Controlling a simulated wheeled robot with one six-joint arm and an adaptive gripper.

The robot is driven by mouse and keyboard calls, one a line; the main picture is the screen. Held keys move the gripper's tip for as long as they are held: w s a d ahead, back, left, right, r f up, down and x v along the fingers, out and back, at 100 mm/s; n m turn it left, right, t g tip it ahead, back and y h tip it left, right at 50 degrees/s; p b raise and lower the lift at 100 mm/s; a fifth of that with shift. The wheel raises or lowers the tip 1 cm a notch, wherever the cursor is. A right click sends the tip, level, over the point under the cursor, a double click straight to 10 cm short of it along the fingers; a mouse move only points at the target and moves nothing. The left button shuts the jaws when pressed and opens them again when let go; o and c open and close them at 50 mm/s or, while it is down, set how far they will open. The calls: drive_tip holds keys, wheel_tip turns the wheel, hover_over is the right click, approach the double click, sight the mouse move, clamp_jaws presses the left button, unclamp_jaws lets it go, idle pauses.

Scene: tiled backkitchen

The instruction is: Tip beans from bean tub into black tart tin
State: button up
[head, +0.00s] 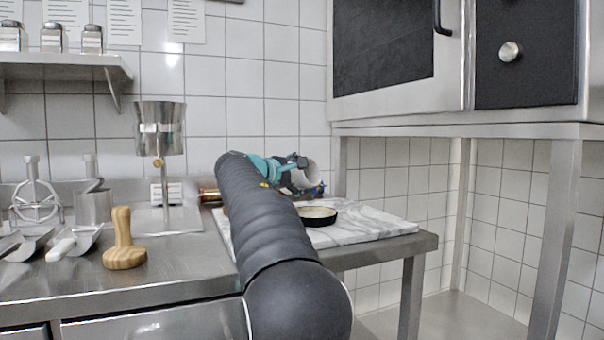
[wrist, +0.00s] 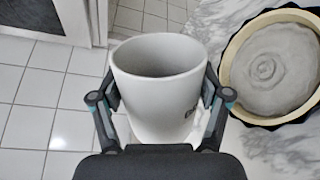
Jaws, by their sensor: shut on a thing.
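The bean tub (wrist: 158,100) is a white, tapered tub with dark lettering. My gripper (wrist: 163,98) is shut on it, one finger on each side. Its inside looks plain grey in the wrist view, and I cannot make out beans. In the head view the tub (head: 311,176) is partly hidden by my gripper (head: 298,174), above the marble board. The black tart tin (head: 318,222) sits on that board, below and apart from the tub. In the wrist view the tin (wrist: 226,99) lies to the right of the tub, with a pale crust rim and a grey, ringed surface inside.
The white marble board (head: 378,224) lies on a steel bench (head: 175,266). On the left stand a wooden tamper (head: 123,245), scoops and a metal funnel stand (head: 160,130). A steel oven (head: 450,60) stands at the right. The board is clear around the tin.

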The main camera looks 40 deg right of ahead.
drive_tip(key=shift+r+n+p, duration=0.4)
drive_tip(key=shift+r+p, duration=0.15)
drive_tip(key=shift+r, duration=0.25)
drive_tip(key=shift+r+n+g, duration=0.15)
drive_tip(key=shift+n+g, duration=0.15)
drive_tip(key=shift+n, duration=0.4)
drive_tip(key=r+n, duration=0.2)
drive_tip(key=n, duration=0.1)
drive_tip(key=shift+h, duration=0.4)
drive_tip(key=n, duration=0.1)
drive_tip(key=r+n+g, duration=0.1)
drive_tip(key=n, duration=0.2)
drive_tip(key=r+n, duration=0.1)
drive_tip(key=n, duration=0.1)
drive_tip(key=n+h, duration=0.1)
drive_tip(key=shift+r+n, duration=0.3)
